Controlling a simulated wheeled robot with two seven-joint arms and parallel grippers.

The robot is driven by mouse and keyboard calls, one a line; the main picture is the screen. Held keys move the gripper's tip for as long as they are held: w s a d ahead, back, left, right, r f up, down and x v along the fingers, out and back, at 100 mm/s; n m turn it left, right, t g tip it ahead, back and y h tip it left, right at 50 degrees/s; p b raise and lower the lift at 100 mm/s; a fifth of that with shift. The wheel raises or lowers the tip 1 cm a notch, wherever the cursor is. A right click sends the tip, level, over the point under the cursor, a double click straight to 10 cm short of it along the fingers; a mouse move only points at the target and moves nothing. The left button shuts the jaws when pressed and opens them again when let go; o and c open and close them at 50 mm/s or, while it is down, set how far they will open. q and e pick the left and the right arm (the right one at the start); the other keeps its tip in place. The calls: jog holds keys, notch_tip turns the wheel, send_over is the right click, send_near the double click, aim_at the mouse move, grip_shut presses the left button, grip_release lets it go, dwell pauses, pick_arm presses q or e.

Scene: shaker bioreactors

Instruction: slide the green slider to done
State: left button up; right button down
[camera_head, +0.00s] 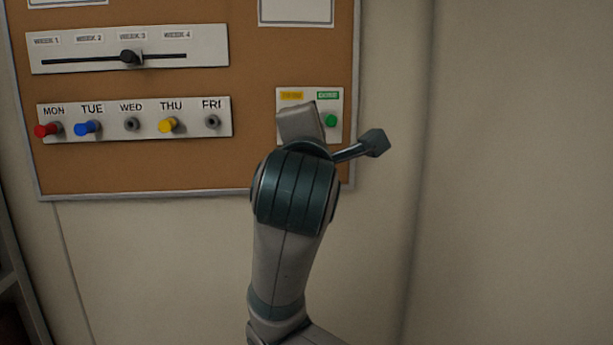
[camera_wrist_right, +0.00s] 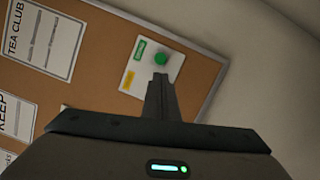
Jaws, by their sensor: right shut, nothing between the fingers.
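The green slider (camera_head: 331,120) is a round green knob on a small white panel (camera_head: 338,102) at the lower right of the cork board. It sits below the green DONE label (camera_head: 327,96), to the right of the yellow label (camera_head: 291,96). In the right wrist view the knob (camera_wrist_right: 161,59) is beside the green label (camera_wrist_right: 140,49), away from the yellow one (camera_wrist_right: 128,79). My right gripper (camera_wrist_right: 161,78) is shut and empty, its tips just below the knob in that view; I cannot tell if they touch. In the head view my arm hides part of the panel.
A peg strip (camera_head: 135,120) with coloured pegs and a week slider panel (camera_head: 128,48) are on the cork board (camera_head: 250,150) to the left. Papers hang on the board. The wall (camera_head: 510,170) to the right is bare.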

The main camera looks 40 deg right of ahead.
jog(key=b+v, duration=0.7)
jog(key=v, duration=0.5)
jog(key=shift+a+b, duration=0.3)
jog(key=shift+b, duration=0.1)
jog(key=shift+f, duration=0.1)
